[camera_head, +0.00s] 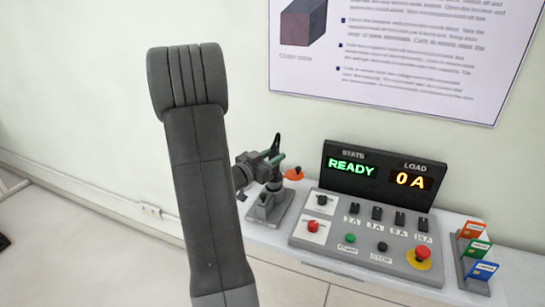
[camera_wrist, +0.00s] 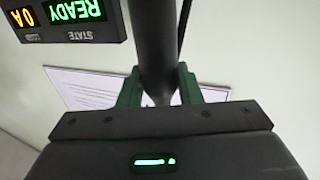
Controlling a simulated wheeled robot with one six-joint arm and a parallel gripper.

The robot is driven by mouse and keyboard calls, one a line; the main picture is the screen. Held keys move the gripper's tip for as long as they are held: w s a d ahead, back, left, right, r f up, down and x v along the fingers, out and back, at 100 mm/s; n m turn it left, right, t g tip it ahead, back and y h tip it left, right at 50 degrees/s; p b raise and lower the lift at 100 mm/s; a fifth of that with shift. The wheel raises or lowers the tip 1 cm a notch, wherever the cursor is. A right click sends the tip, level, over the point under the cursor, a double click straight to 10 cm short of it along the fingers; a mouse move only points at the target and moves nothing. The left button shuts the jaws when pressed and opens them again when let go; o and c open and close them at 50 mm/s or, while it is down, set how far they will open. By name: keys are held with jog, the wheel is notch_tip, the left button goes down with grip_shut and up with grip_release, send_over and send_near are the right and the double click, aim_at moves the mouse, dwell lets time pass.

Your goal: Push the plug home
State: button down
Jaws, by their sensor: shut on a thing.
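My gripper (camera_head: 274,159) is in the air behind the left end of the control panel, above a grey block. In the wrist view its green fingers (camera_wrist: 159,88) are shut on a dark, round, tapered piece (camera_wrist: 155,40), which looks like the plug's body. A thin black upright part (camera_head: 277,142) shows at the fingers in the head view. The held piece's far end is not clear. The panel (camera_head: 370,236) has a black round fitting (camera_head: 322,200) and a red one (camera_head: 313,227) on white plates at its left. Neither visibly touches the held piece.
The display (camera_head: 378,176) reads READY and 0 A. Several black switches, a green button (camera_head: 350,238) and a red stop knob (camera_head: 422,252) are on the panel. A grey block (camera_head: 268,207) is left of it. A card rack (camera_head: 474,272) stands right. An orange piece (camera_head: 293,174) is near my gripper.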

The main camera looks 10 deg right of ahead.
jog(key=shift+f+b, duration=1.7)
jog(key=shift+f, duration=0.4)
jog(key=c, duration=0.9)
grip_release()
jog(key=shift+c, duration=0.2)
jog(key=b+v, duration=0.1)
jog(key=v, duration=1.3)
jog(key=shift+d+r, duration=0.1)
jog(key=p+x, duration=0.1)
jog(key=x, duration=1.3)
jog(key=shift+r+p, duration=0.3)
jog(key=shift+p, duration=0.1)
